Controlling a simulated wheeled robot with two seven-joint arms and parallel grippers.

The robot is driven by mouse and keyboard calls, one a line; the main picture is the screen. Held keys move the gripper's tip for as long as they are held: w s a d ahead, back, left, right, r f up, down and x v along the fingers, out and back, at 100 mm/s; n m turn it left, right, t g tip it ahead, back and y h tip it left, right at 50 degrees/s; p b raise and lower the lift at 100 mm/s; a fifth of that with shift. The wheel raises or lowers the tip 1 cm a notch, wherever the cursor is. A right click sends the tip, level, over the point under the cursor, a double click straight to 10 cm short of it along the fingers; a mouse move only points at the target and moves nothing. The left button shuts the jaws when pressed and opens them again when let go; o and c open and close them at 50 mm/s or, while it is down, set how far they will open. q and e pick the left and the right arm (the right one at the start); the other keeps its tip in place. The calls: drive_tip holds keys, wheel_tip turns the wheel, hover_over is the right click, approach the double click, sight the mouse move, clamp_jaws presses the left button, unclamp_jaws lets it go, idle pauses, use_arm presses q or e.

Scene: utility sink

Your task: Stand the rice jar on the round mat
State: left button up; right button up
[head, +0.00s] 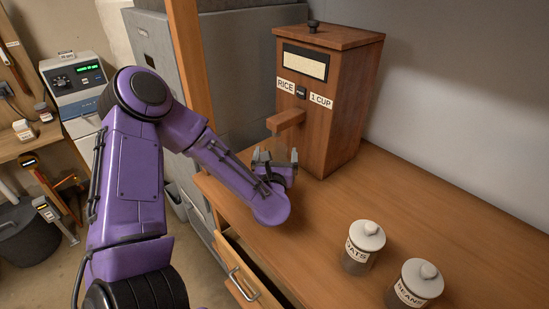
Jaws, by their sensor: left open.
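My left gripper (276,158) is open, with its fingers pointing away from me. It is just below the spout of a wooden dispenser (345,110) labelled RICE and 1 CUP. I see nothing clearly between its fingers, though my own wrist hides part of that spot. I cannot make out a rice jar or a round mat in the head view. My right gripper is not in view.
A jar labelled OATS (361,262) and a jar labelled BEANS (408,290) stand upright on the wooden counter (440,220) at front right. The counter between them and the dispenser is clear. A drawer (240,285) stands partly open below.

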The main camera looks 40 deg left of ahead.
use_arm(q)
drive_tip(key=b+v, duration=0.1)
drive_tip(key=v, duration=0.6)
drive_tip(key=shift+b, duration=0.3)
